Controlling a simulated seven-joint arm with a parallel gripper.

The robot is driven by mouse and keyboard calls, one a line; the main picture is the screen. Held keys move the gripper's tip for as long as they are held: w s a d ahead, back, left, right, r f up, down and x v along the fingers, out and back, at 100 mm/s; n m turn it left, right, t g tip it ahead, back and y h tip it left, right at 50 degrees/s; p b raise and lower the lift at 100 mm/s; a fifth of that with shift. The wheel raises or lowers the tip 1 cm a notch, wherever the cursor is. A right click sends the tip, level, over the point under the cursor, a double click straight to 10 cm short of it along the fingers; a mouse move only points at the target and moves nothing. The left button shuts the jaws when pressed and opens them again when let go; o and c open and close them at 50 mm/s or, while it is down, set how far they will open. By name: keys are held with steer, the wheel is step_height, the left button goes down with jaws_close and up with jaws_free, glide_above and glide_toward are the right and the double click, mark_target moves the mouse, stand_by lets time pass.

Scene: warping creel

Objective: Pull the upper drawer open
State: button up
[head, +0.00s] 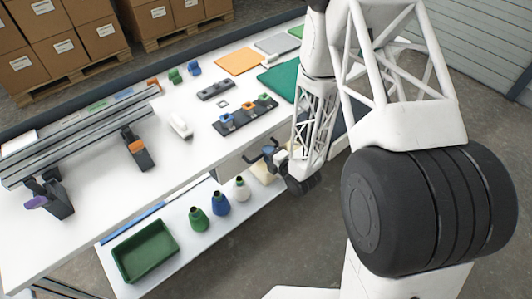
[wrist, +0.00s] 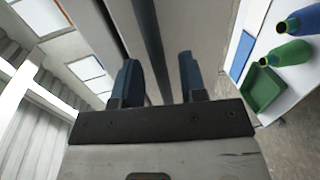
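The drawer unit (head: 234,165) is a pale box under the front edge of the white table, partly hidden by my arm. My gripper (head: 270,155) is in front of it, just below the tabletop edge. In the wrist view my gripper (wrist: 160,82) has its two blue-grey fingers apart. A dark bar (wrist: 148,40), apparently the drawer handle, runs between them against a grey front (wrist: 185,25). The bar looks nearer the left finger; I cannot tell whether either finger touches it. I cannot make out any drawer standing open.
Green, blue and white cones (head: 220,204) and a green tray (head: 145,250) stand on the low shelf left of my gripper. The white tabletop (head: 165,165) carries a rail, a dark holder (head: 245,116) and coloured mats. Grey floor is free in front.

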steer(key=shift+x, duration=0.75)
steer(key=shift+c, duration=0.2)
jaws_close()
